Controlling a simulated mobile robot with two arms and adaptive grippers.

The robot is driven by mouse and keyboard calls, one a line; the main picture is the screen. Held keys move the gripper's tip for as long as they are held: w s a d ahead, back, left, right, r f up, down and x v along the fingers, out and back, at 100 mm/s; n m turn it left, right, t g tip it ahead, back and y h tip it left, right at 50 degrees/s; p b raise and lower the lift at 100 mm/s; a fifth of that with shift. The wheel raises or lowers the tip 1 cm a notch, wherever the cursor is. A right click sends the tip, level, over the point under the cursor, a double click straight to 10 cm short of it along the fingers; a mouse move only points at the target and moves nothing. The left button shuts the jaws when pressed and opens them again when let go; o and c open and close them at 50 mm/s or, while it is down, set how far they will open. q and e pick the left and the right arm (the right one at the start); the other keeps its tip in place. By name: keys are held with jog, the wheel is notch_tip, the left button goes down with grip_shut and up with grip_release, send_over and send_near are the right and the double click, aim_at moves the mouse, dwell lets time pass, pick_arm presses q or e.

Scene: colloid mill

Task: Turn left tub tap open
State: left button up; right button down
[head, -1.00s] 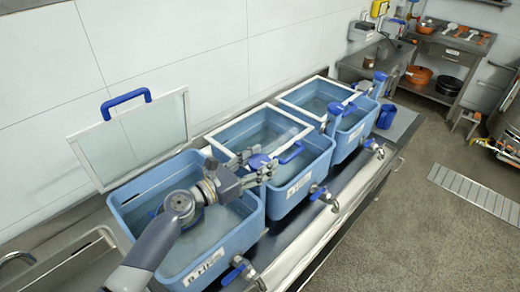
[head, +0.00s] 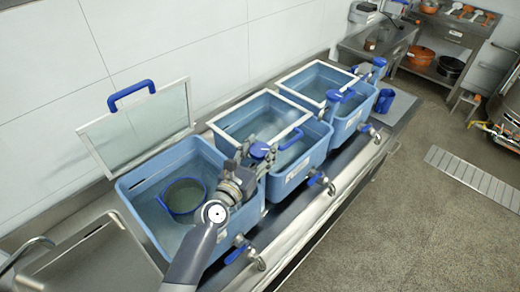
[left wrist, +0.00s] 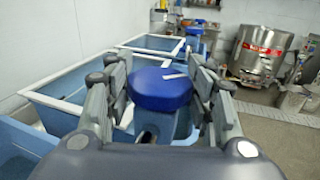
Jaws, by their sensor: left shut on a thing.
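The left tub (head: 150,190) is light blue, with its glass lid (head: 140,125) raised. Its front tap has a blue lever (head: 237,250) on a metal spout low on the front wall; my gripper is away from it, farther back. My left gripper (head: 262,154) is at the side between the left and middle tubs, shut on a round blue cap (head: 258,149). In the left wrist view the cap (left wrist: 160,90) sits between the two fingers, above a blue block. My right gripper is out of view.
A blue-rimmed round vessel (head: 183,197) is inside the left tub, next to my arm. The middle tub (head: 300,160) and far tub (head: 347,130) stand in a row, with similar front taps. A sink (head: 95,260) lies at left. The floor (head: 420,220) at right is open.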

pick_arm(q)
jog(key=shift+f, duration=0.1)
dwell(0.3)
jog(key=o, duration=1.1)
jog(key=shift+c, duration=0.2)
jog(key=v, duration=1.2)
jog(key=shift+s, duration=0.1)
